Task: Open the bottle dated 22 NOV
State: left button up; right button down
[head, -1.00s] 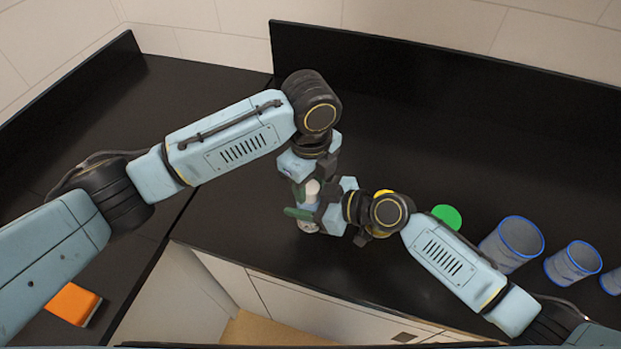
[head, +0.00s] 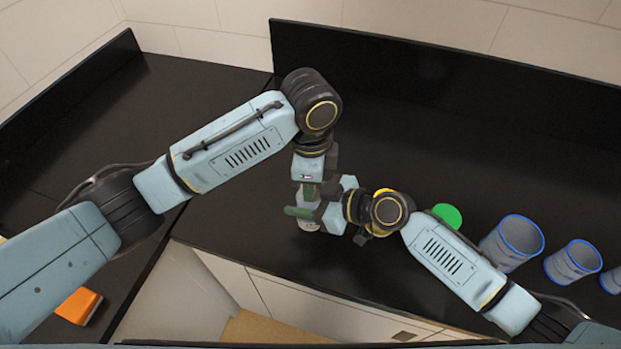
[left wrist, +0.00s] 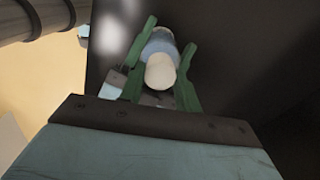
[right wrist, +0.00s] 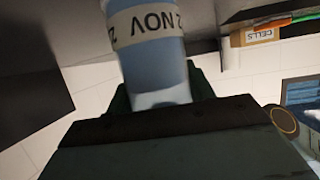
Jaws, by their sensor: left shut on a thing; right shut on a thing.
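The bottle (right wrist: 150,40) is blue, with a pale label band whose visible part reads "2 NOV" upside down in the right wrist view. My right gripper (right wrist: 160,95) is shut on its body. In the left wrist view the bottle's white cap (left wrist: 160,70) lies between the green fingers of my left gripper (left wrist: 160,85), which is shut on it. In the head view my left gripper (head: 308,190) is directly above my right gripper (head: 308,211), and only the bottle's base (head: 308,225) shows below them. Whether the cap has turned cannot be told.
A green disc (head: 447,215) and a partly hidden yellow thing (head: 383,191) are beside my right arm. Several grey cups with blue rims (head: 512,243) stand at the right. An orange box (head: 78,305) lies at lower left. The black counter (head: 230,205) left of the bottle is clear.

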pick_arm(q)
jog(key=o, duration=1.1)
jog(key=shift+c, duration=0.2)
jog(key=shift+r, duration=2.35)
jog(key=shift+c, duration=0.2)
jog(key=r+m, duration=0.1)
jog(key=m, duration=0.2)
jog(key=shift+w+r+m, duration=0.1)
jog(key=shift+r+m, duration=0.2)
jog(key=shift+r, duration=0.1)
jog(key=r+m, duration=0.1)
jog(key=m, duration=0.2)
jog(key=shift+r, duration=0.15)
notch_tip(320, 180, down, 8)
jog(key=shift+r, duration=0.1)
jog(key=shift+c, duration=0.3)
